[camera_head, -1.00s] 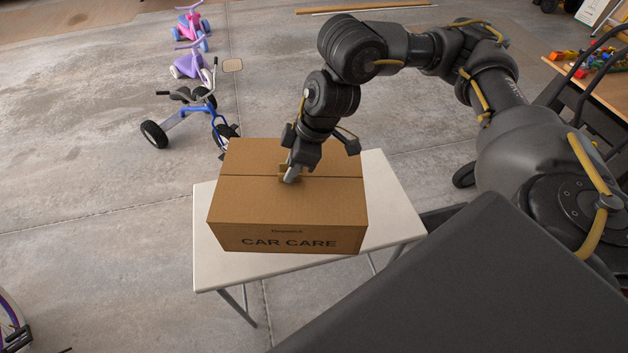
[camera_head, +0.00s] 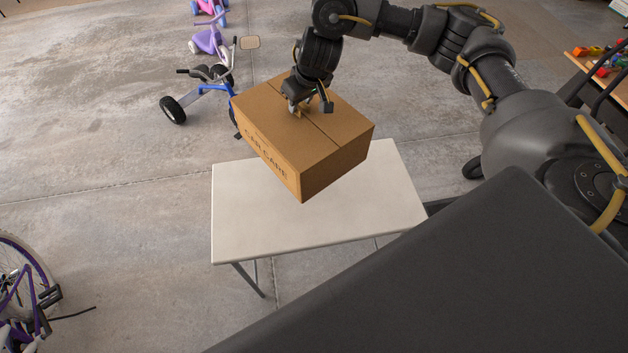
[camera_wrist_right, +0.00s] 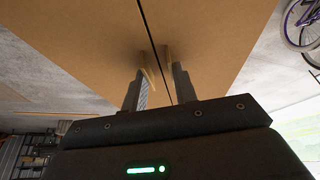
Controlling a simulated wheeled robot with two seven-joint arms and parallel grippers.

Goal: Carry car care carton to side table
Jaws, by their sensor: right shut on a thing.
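The car care carton (camera_head: 335,150) is a closed brown box with dark lettering on its front side. In the head view it hangs above the far part of a white table (camera_head: 300,230), turned at an angle. My right gripper (camera_head: 297,108) is shut on the carton at the middle of its top. In the right wrist view the fingers of my right gripper (camera_wrist_right: 155,82) meet a small tab at the seam of the carton top (camera_wrist_right: 90,45). The underside of the carton is hidden. My left gripper is not in view.
A blue tricycle (camera_head: 205,92) and a purple ride-on toy (camera_head: 211,40) stand on the concrete floor beyond the table. A purple bicycle (camera_head: 25,290) is at the lower left. A wooden bench (camera_head: 605,85) with toys is at the right.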

